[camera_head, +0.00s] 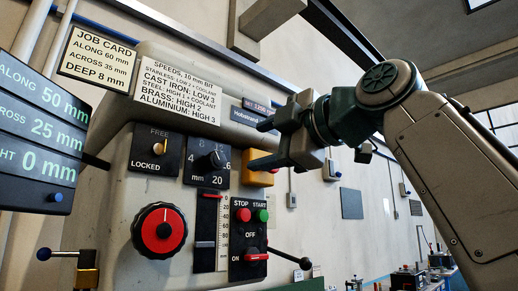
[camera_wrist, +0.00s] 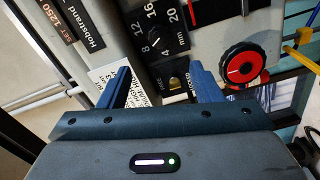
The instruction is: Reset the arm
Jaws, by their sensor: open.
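My gripper (camera_head: 258,146) is raised in front of the grey milling machine's head (camera_head: 110,170), at the right end of its control panel. Its two fingers point left towards the panel and stand apart, with nothing between them. In the wrist view the blue fingers (camera_wrist: 160,68) are also spread and empty, with the panel behind them. My arm reaches in from the right with a bent elbow. The gripper hides part of the panel near the Hobstrand plate (camera_head: 250,115) and a yellow box (camera_head: 258,176). I cannot tell whether a finger touches the panel.
The panel carries a mm dial (camera_head: 208,162), a FREE/LOCKED switch (camera_head: 155,155), a red handwheel (camera_head: 159,230), a slider scale (camera_head: 210,232) and START/STOP buttons (camera_head: 250,215). A job card (camera_head: 98,56) and blue readout (camera_head: 40,130) are at left. A black-knobbed lever (camera_head: 304,263) sticks out below my gripper.

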